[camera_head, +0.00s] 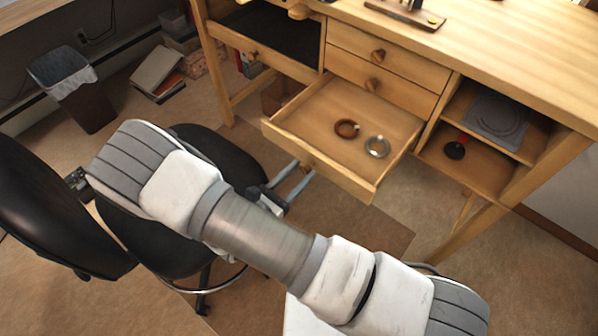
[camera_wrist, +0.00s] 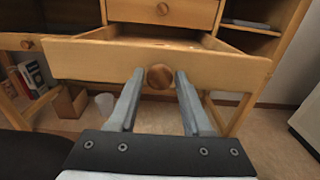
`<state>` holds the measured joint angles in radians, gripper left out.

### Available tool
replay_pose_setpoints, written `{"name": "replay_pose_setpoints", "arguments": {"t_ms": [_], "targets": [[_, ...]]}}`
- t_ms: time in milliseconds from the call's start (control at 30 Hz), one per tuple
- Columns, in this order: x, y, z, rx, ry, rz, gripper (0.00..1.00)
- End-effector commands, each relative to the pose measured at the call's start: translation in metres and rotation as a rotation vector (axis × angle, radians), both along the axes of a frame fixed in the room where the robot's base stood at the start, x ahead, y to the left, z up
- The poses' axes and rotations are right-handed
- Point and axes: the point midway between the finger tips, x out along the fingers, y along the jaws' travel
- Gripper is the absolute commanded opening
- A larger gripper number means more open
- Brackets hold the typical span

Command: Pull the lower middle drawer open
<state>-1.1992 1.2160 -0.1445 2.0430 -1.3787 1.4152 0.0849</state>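The lower middle drawer (camera_head: 340,178) of the wooden workbench stands pulled well out, with its inside showing in the head view. In the wrist view, its front panel (camera_wrist: 90,60) spans the picture. Its round wooden knob (camera_wrist: 160,77) sits between my two fingertips. My gripper (camera_wrist: 160,73) is open, with one finger on each side of the knob and a visible gap on both sides. In the head view my gripper (camera_head: 293,184) is at the drawer's front, partly hidden behind my arm.
A black office chair (camera_head: 222,160) stands left of my gripper. Open shelves (camera_head: 470,165) are at the right.

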Motion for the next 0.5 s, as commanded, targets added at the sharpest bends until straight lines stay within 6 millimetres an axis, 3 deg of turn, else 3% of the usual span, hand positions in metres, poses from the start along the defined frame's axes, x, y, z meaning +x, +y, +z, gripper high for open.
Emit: {"name": "replay_pose_setpoints", "arguments": {"t_ms": [33,100,500], "targets": [[0.0000,-0.0001,-0.0001,0.000,0.000,0.000,0.60],[0.0001,-0.0002,-0.0001,0.000,0.000,0.000,0.71],[-0.0057,0.0048,0.0003,0.000,0.000,0.002,0.71]]}}
